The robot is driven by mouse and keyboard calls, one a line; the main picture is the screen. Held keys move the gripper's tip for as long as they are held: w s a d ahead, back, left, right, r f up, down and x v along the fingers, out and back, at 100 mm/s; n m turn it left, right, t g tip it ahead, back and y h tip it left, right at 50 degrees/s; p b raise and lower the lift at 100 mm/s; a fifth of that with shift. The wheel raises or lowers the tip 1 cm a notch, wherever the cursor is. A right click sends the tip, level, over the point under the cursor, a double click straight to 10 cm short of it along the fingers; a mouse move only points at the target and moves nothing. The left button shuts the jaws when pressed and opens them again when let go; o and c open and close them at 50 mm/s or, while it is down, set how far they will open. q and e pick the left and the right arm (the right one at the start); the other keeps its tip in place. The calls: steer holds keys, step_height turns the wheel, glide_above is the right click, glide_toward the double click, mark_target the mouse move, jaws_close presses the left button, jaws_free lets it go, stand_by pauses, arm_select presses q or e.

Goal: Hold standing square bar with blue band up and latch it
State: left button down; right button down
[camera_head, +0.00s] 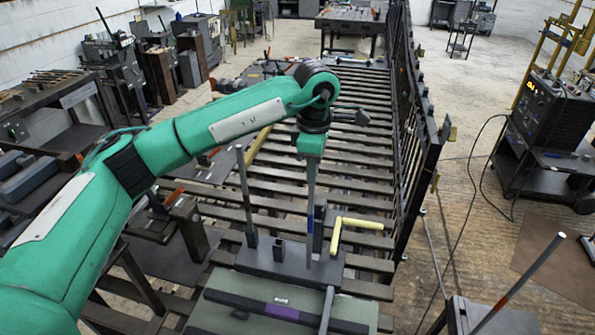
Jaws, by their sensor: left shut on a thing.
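My left gripper (311,158) hangs straight down from the green arm at the middle of the view. It is shut on the top of a standing square bar (311,190), which is grey and looks upright. A blue band (309,222) shows low on the bar. The bar's foot is at a dark base plate (275,262). A short dark upright post (319,228) stands close to the right of the bar; I cannot tell whether they touch or which part is the latch. My right gripper is not in view.
A yellow L-shaped handle (358,223) is right of the bar.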

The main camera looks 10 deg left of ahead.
arm_select(q)
steer(key=w+f+b, duration=0.1)
steer(key=w+f, duration=0.1)
steer(key=w, duration=0.5)
steer(key=shift+d+f, duration=0.3)
steer(key=shift+f, duration=0.1)
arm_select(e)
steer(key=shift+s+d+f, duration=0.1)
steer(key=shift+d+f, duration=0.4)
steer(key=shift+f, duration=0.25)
arm_select(q)
steer(key=shift+w, duration=0.15)
steer(key=shift+b, duration=0.5)
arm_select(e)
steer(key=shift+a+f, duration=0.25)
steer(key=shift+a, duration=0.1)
arm_select(q)
steer(key=shift+b, duration=0.35)
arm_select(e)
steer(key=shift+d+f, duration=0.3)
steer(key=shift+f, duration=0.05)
arm_select(q)
steer(key=shift+f+b, duration=0.25)
steer(key=shift+b, duration=0.05)
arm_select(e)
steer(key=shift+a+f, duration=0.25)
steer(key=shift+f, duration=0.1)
